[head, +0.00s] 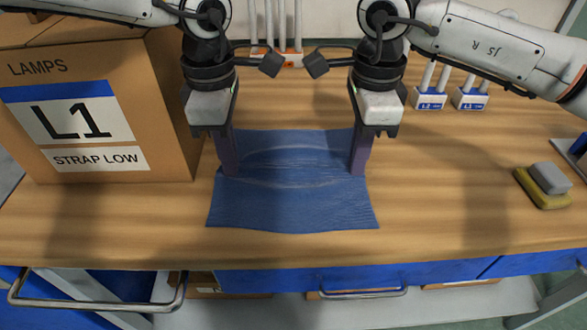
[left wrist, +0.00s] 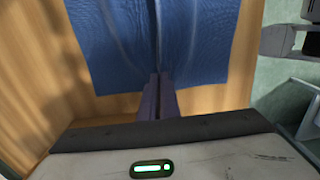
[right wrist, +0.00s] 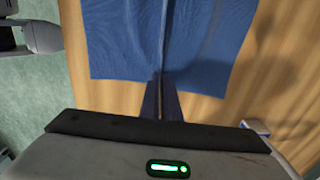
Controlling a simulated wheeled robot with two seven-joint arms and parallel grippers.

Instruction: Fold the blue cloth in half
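The blue cloth (head: 292,205) lies on the wooden table in front of me, with a raised crease running left to right across its middle. My left gripper (head: 230,172) points down at the cloth's left edge, and my right gripper (head: 359,172) points down at its right edge. In the left wrist view the cloth (left wrist: 205,50) spreads to both sides of the nearly closed fingers (left wrist: 157,92), with a ridge running from the tips. The right wrist view shows the same cloth (right wrist: 120,50) and ridge at the right fingers (right wrist: 162,95). Both grippers appear shut on the cloth.
A cardboard box (head: 100,110) labelled L1 stands close on the left, beside my left gripper. A yellow sponge with a grey block (head: 545,185) lies at the right. Tube racks (head: 430,98) stand behind.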

